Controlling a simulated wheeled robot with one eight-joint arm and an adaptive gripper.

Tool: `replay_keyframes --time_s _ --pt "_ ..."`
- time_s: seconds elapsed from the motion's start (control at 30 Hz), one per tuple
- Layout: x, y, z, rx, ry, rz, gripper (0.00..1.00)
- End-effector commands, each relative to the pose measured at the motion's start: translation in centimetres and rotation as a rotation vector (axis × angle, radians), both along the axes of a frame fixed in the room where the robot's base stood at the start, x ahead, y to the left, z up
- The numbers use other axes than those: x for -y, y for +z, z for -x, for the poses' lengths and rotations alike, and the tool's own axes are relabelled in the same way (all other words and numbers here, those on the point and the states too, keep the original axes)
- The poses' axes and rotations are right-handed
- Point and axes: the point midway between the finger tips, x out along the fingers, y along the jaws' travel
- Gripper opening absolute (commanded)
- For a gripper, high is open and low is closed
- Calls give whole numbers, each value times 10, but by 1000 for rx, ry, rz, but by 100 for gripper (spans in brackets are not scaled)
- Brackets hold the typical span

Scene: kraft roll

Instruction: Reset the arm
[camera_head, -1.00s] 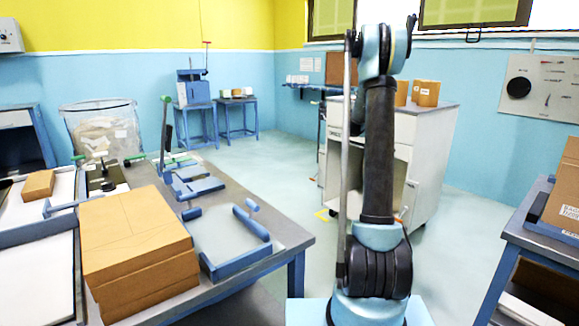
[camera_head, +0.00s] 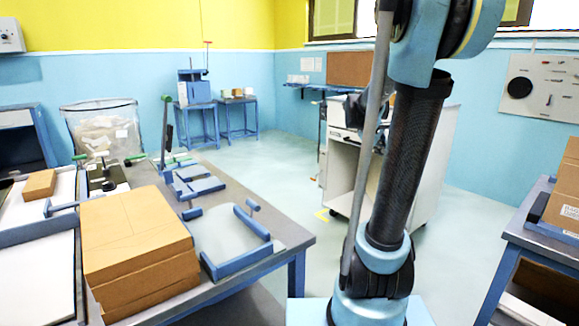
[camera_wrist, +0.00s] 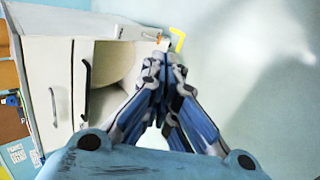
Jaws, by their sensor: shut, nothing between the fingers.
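My gripper (camera_wrist: 163,65) is in the wrist view, with its fingertips together and nothing between them. It is over pale floor, beside a white cabinet (camera_wrist: 48,60) on the left. In the head view my arm rises in front of the white cabinet (camera_head: 340,178) and leaves the top of the picture. A dark part that may be my gripper shows behind the arm, but its fingers cannot be made out there.
A work table with blue fixtures (camera_head: 237,258) and a stack of brown boxes (camera_head: 135,245) stands at the left. A blue-framed bench (camera_head: 515,235) with cartons (camera_head: 562,195) is at the right. Floor (camera_head: 265,155) is clear between the table and the cabinet.

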Motion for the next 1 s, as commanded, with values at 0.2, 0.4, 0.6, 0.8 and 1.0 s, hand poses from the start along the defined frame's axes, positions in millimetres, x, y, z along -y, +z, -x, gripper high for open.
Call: replay_keyframes --time_s 0.2,0.4,0.6,0.8,1.0 --pt "-32 -25 71 29 -109 -177 0" --pt "-62 -53 132 40 -218 -336 0" --pt "-92 -85 191 38 -327 -488 0" --pt "-123 -120 246 18 -443 -633 0" --pt "-148 -150 288 -7 -541 -746 0"
